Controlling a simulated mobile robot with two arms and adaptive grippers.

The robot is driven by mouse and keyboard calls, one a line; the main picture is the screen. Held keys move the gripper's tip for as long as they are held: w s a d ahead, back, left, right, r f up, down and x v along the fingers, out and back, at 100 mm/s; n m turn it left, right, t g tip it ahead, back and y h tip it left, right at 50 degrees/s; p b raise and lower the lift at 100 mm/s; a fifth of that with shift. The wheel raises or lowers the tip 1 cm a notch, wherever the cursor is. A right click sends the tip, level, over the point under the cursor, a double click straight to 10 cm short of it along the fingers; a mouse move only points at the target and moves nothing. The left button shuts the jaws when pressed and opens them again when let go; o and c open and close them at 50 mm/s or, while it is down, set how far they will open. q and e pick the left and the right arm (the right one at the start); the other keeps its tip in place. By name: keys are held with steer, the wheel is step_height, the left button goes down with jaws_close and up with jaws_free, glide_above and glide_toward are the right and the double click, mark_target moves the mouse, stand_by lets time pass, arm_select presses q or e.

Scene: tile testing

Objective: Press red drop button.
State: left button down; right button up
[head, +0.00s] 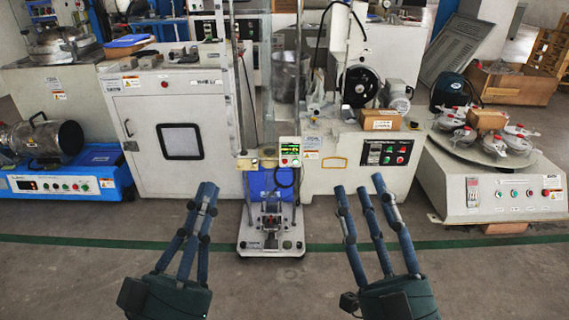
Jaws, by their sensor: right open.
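A tall narrow machine with clear upright panels stands in the middle of the head view. A small control box (290,152) with a lit green display is on its front, and small buttons sit below the display. Neither gripper visibly touches the box.
A white cabinet (185,110) stands left of the machine. A panel (387,153) with red and green buttons is to the right. A round-topped machine (490,193) with several buttons stands far right, a blue-based machine (75,180) far left. The floor in front is clear.

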jaws_close()
stand_by(1.2)
